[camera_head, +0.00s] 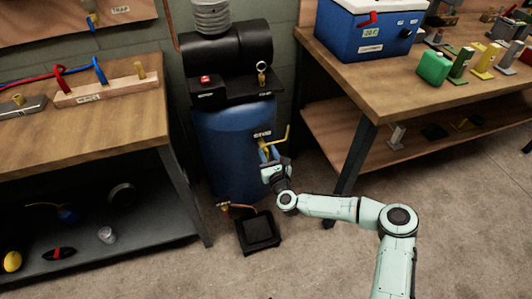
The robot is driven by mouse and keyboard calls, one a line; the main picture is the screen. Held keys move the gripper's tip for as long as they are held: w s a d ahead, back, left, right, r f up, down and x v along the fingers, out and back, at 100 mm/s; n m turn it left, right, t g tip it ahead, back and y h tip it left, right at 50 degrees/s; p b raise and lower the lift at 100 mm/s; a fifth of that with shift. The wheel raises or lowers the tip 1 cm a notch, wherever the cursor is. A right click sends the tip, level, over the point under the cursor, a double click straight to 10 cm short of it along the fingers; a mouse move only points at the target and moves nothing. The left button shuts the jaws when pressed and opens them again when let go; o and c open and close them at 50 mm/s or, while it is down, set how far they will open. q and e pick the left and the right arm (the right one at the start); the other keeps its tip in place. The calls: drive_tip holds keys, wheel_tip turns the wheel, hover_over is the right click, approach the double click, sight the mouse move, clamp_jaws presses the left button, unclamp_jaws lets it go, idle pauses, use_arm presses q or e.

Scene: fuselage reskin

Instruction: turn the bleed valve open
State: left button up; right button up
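A blue tank (222,150) stands upright against the wall in the middle of the view. The handle's end points upward. My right gripper (268,152) is at the valve's lower yellow part, in front of the tank. Its fingers overlap the yellow part, and I cannot tell whether they grip it. My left gripper is out of view.
Below the tank are a copper pipe with a small fitting (224,206) and a black square tray (258,232) on the floor. A wooden workbench (130,125) stands left, another (385,95) right, with a blue cooler (365,35). The front floor is clear.

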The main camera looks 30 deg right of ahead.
drive_tip(key=shift+w+d, duration=0.15)
drive_tip(key=shift+w, duration=0.45)
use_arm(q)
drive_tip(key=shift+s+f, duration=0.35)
use_arm(e)
clamp_jaws()
